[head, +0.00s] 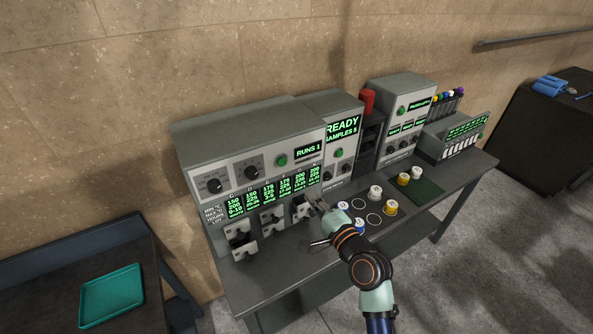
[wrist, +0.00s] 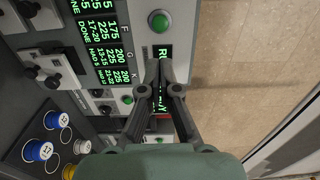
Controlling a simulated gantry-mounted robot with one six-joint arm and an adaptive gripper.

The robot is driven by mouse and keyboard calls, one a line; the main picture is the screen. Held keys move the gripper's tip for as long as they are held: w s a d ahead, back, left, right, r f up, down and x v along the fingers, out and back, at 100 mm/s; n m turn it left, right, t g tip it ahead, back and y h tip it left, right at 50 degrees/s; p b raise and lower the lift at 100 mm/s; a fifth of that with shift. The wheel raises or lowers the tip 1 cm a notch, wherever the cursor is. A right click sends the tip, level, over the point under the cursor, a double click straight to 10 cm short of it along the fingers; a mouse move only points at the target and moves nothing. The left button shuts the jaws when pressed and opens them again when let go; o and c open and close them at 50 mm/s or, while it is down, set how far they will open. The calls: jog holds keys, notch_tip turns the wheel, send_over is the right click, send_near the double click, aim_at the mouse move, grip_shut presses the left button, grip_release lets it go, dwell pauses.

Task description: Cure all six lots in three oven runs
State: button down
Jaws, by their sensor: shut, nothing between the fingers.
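The oven (head: 255,140) stands at the left of the bench, its display reading RUNS 1. It has two dark knobs, a green button (head: 281,160) and a row of green readouts. Some readouts in the wrist view (wrist: 100,30) show DONE. Drawer-like trays (head: 271,221) jut out below them. Sample pots with coloured lids stand on the bench: a blue one (head: 358,226), a yellow one (head: 390,208) and several others. My gripper (wrist: 165,88) is shut and empty in front of the panels. In the head view, my arm partly hides it near the right-hand tray.
A second cabinet (head: 330,120) reads READY. A red canister (head: 367,101), a grey instrument (head: 405,95) and a rack of coloured-cap tubes stand farther right. A dark green mat (head: 427,189) lies on the bench. A teal tray (head: 112,294) lies on the left table.

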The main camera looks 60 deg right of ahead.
send_near(283, 163)
jog(key=x, duration=0.7)
jog(key=shift+w+b, duration=0.15)
jog(key=shift+b, duration=0.25)
jog(key=shift+w+d+f+b, duration=0.2)
jog(key=shift+w+d+b, duration=0.3)
jog(key=shift+b, duration=0.3)
jog(key=shift+w+r, duration=0.1)
jog(key=shift+w, duration=0.1)
jog(key=shift+r, duration=0.1)
